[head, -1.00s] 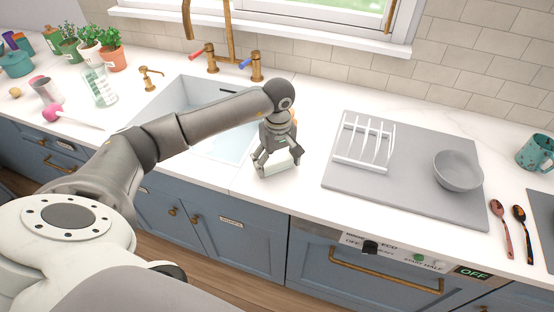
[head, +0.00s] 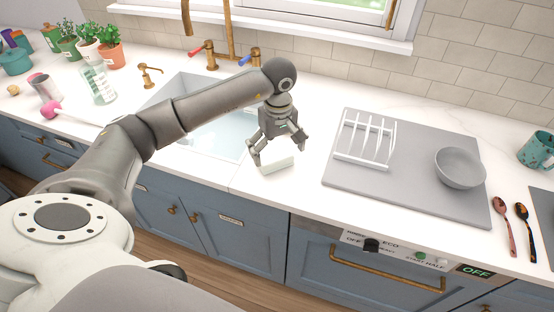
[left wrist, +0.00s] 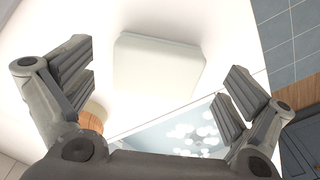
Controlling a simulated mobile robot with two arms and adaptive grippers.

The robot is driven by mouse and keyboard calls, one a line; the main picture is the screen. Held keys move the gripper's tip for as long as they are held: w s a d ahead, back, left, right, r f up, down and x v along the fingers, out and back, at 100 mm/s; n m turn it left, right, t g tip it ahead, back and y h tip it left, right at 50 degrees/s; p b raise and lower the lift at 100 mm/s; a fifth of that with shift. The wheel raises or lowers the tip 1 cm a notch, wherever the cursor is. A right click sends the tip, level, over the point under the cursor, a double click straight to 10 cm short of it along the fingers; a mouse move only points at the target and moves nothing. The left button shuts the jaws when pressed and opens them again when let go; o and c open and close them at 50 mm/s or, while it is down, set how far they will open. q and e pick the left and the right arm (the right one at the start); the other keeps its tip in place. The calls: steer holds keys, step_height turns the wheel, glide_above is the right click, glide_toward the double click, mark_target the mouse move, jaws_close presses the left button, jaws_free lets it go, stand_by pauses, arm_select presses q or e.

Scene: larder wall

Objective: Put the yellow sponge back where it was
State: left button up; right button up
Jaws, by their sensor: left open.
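A pale off-white block (head: 278,163) with rounded edges lies on the white counter just right of the sink. I see no clearly yellow sponge and cannot tell whether this block is it. My left gripper (head: 279,148) is open and empty just above the block, fingers spread wide. In the left wrist view the block (left wrist: 157,66) lies beyond and between the spread fingers, with gaps on both sides. My right gripper is in neither view.
The sink (head: 210,125) opens just left of the block. A grey mat (head: 410,195) with a white rack (head: 365,140) and grey bowl (head: 459,168) lies to the right. A round wooden-coloured thing (left wrist: 92,117) is partly hidden behind a finger. Counter between block and mat is clear.

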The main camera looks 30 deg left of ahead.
mark_target(278, 159)
arm_select(q)
step_height(278, 159, up, 8)
steer(key=b, duration=0.1)
steer(key=shift+r+b, duration=0.25)
steer(key=shift+b, duration=0.15)
steer(key=shift+d, duration=0.1)
steer(key=shift+f, duration=0.1)
